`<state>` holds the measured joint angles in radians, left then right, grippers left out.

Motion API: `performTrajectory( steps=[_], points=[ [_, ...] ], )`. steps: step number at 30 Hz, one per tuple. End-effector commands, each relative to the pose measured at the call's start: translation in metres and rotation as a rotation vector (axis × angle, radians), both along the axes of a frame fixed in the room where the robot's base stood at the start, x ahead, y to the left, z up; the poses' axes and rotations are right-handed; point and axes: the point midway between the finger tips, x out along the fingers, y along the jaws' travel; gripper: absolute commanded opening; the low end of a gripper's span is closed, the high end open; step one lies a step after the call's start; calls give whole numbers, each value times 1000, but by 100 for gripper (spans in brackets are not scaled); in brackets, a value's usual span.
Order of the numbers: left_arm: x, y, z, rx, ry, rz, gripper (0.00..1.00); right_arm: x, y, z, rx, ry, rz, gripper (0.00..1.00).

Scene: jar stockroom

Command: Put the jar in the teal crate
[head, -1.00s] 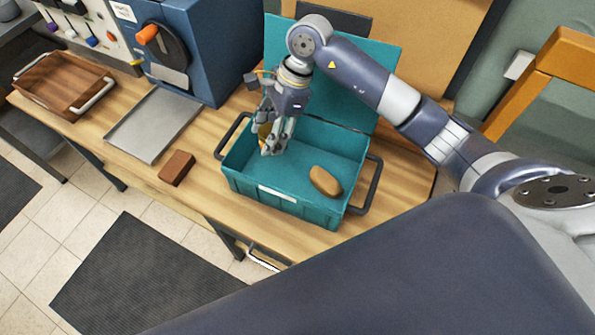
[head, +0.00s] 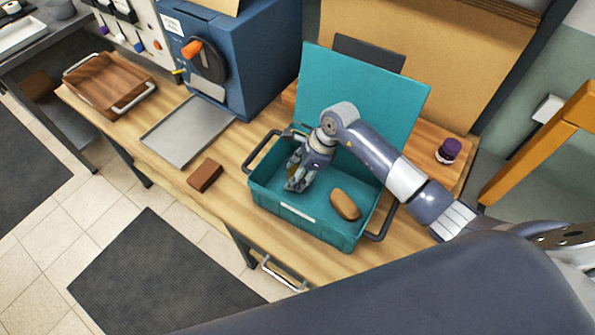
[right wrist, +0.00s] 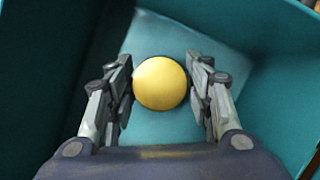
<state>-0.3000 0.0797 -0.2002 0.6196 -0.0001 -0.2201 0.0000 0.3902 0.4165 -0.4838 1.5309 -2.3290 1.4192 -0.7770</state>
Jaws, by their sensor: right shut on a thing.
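The teal crate (head: 318,225) stands on the wooden table with its lid standing up at the back. My right gripper (head: 294,186) is inside the crate, toward its left side, pointing down. It is shut on the jar, whose round yellow top (right wrist: 160,83) shows between the fingers in the right wrist view. In the head view the fingers mostly hide the jar. I cannot tell whether its base touches the crate floor. My left gripper is not in view.
A brown oval object (head: 345,204) lies in the crate's right part. A brown block (head: 205,176), a grey tray (head: 188,130) and a wooden tray (head: 108,84) are to the left. A purple-lidded jar (head: 449,151) stands at right. A blue machine (head: 240,60) stands behind.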

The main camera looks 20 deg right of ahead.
Motion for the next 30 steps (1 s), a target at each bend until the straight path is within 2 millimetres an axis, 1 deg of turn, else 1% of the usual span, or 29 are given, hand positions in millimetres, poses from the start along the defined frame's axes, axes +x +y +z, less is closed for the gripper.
performTrajectory(
  steps=[8, 11, 12, 14, 15, 25, 27, 30],
  points=[
    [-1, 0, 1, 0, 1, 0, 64, 1, 0, -3, 1, -4, 1, 12],
    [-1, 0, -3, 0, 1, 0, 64, 1, 0, -6, 1, -4, 1, 12],
    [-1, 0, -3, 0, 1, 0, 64, 0, 0, -7, 0, -3, 1, 49],
    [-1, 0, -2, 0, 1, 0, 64, 0, 0, -6, 0, -2, 1, 63],
    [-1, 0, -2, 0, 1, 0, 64, 0, 0, -6, 0, -2, 1, 67],
    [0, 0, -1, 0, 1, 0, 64, 0, 0, -4, 0, -2, 1, 67],
    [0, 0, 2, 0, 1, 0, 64, 0, 0, -1, 1, -2, 1, 67],
    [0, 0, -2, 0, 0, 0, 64, 0, -5, 7, -1, -6, 1, 67]
  ],
)
